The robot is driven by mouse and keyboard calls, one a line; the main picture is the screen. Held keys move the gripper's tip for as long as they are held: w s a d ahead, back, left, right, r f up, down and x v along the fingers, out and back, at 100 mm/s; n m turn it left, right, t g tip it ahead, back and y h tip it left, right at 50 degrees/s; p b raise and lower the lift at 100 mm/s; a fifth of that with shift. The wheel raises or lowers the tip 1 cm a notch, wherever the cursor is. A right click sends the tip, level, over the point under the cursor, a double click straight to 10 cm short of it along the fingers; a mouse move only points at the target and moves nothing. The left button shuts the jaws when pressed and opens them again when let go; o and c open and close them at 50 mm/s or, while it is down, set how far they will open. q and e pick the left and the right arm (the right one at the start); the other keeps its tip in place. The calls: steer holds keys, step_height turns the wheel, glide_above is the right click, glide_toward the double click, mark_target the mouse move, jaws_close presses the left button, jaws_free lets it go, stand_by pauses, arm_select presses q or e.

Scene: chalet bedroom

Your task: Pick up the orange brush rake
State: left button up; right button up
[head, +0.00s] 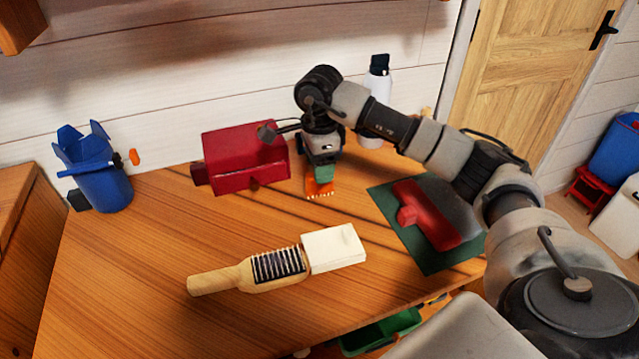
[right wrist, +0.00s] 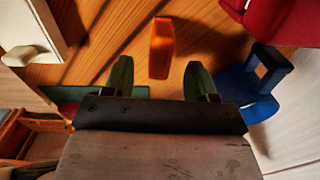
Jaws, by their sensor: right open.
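The orange brush rake (head: 320,188) lies on the wooden table, near the red box. In the head view my right gripper (head: 322,172) hangs just over it and hides its far part. In the right wrist view the orange brush rake (right wrist: 161,48) lies just past the two green fingertips, in line with the gap between them. My right gripper (right wrist: 160,80) is open there, with nothing between its fingers. My left gripper is in neither view.
A red box (head: 245,160) stands left of the gripper. A white bottle (head: 378,90) stands behind my arm. A red float (head: 428,215) lies on a green mat (head: 432,262). A wooden brush (head: 215,281) and white block (head: 335,248) lie in front. A blue bucket (head: 100,190) stands left.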

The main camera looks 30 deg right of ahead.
mark_target(312, 189)
steer(key=shift+f, duration=0.4)
step_height(312, 189, down, 4)
steer(key=shift+f, duration=0.25)
steer(key=c, duration=1)
steer(key=shift+r, duration=0.15)
